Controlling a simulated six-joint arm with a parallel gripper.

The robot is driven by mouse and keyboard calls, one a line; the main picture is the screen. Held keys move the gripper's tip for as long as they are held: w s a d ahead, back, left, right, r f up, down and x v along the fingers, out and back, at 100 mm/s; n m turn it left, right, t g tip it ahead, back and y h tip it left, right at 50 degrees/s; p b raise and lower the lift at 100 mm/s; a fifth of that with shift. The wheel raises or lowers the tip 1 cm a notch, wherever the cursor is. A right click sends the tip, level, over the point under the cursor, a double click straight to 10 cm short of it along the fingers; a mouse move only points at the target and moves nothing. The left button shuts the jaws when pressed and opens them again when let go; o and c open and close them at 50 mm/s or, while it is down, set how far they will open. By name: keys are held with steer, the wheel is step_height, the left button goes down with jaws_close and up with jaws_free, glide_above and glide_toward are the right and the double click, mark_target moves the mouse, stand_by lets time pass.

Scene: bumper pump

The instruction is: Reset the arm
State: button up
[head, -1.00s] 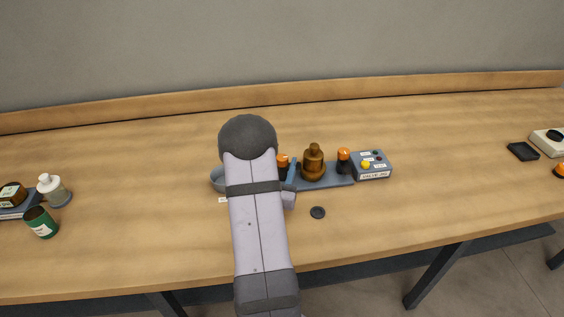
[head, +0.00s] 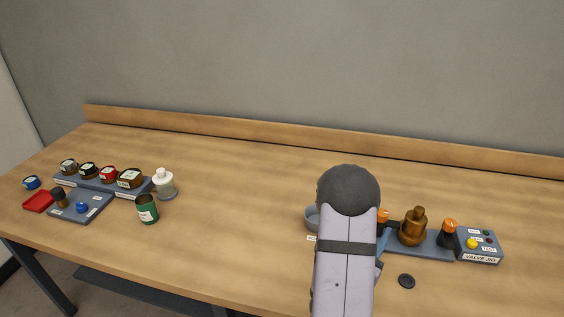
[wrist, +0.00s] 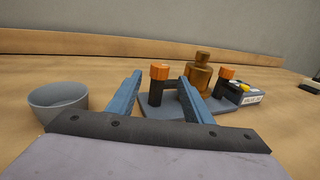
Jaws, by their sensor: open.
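My arm reaches forward over the table in the head view, and its links hide most of my gripper there. In the wrist view my gripper (wrist: 160,97) is open, with its two blue fingers apart and nothing held between them. Beyond the fingers stands the valve jig (head: 438,251), a blue-grey base with a brass valve body (head: 412,228) upright between two orange-capped black clamps (head: 449,231). In the wrist view one orange-capped clamp (wrist: 158,84) shows between the fingers, apparently beyond them. The jig's button box (head: 480,245) is at its right end.
A grey bowl (wrist: 60,102) stands left of my gripper. A black disc (head: 406,281) lies before the jig. At left are a white-topped bottle (head: 164,185), a green can (head: 147,209), a rack of jars (head: 104,182), a blue-grey tray (head: 92,206) and a red tray (head: 38,201). The table's middle is clear.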

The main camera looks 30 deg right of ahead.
steer(key=s+a+r+m+g+y+p, duration=0.2)
steer(key=s+a+r+m+g, duration=0.1)
steer(key=s+m+g, duration=0.75)
steer(key=s+a+f+m+y, duration=0.1)
steer(key=a+m+y, duration=0.1)
steer(key=a, duration=0.1)
steer(key=s+a+f+m+g+y, duration=0.1)
steer(key=a+m+y, duration=0.1)
steer(key=a, duration=0.2)
steer(key=s+a+f+m+g+y, duration=0.1)
steer(key=a+m, duration=0.1)
steer(key=a, duration=0.2)
steer(key=shift+s+a+f+y+p, duration=0.15)
steer(key=shift+s+f+y+p, duration=0.15)
steer(key=shift+y+p, duration=0.1)
steer(key=w+a+m+t+y, duration=0.2)
steer(key=w+a+m+y, duration=0.1)
steer(key=a, duration=0.8)
steer(key=w+a+m+t+y+p, duration=0.1)
steer(key=w+a+m+t+y, duration=0.2)
steer(key=a, duration=0.8)
steer(key=w+f+y, duration=0.1)
steer(key=w+y, duration=0.1)
steer(key=w, duration=0.1)
steer(key=shift+w+a+y, duration=0.25)
steer(key=shift+a+y, duration=0.05)
steer(key=shift+y, duration=0.1)
steer(key=shift+d+t, duration=0.1)
steer(key=shift+t, duration=0.15)
